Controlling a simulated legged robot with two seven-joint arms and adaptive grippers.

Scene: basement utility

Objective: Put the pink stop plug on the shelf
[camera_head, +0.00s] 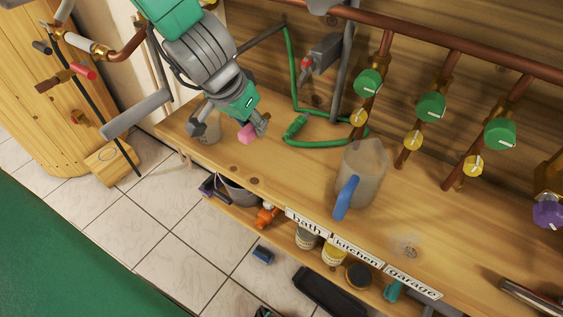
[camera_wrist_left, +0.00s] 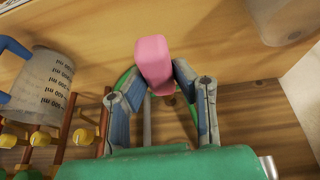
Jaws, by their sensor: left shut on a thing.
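The pink stop plug (camera_head: 246,137) is a small pink block between the fingertips of my left gripper (camera_head: 260,124). It also shows in the left wrist view (camera_wrist_left: 154,62), where the fingers (camera_wrist_left: 157,82) close on its two sides. In the head view it is over the wooden worktop, near its left end; the height of the gap is hard to judge. The wooden lower shelf (camera_head: 228,210) runs under the worktop's front edge and holds several things. My right gripper is not in view.
A clear measuring jug (camera_head: 366,165) with a blue handle stands on the worktop (camera_head: 285,178). A grey cup (camera_head: 208,130) stands beside my left gripper. A green hose (camera_head: 290,75) and copper pipes with green valves (camera_head: 431,105) are behind.

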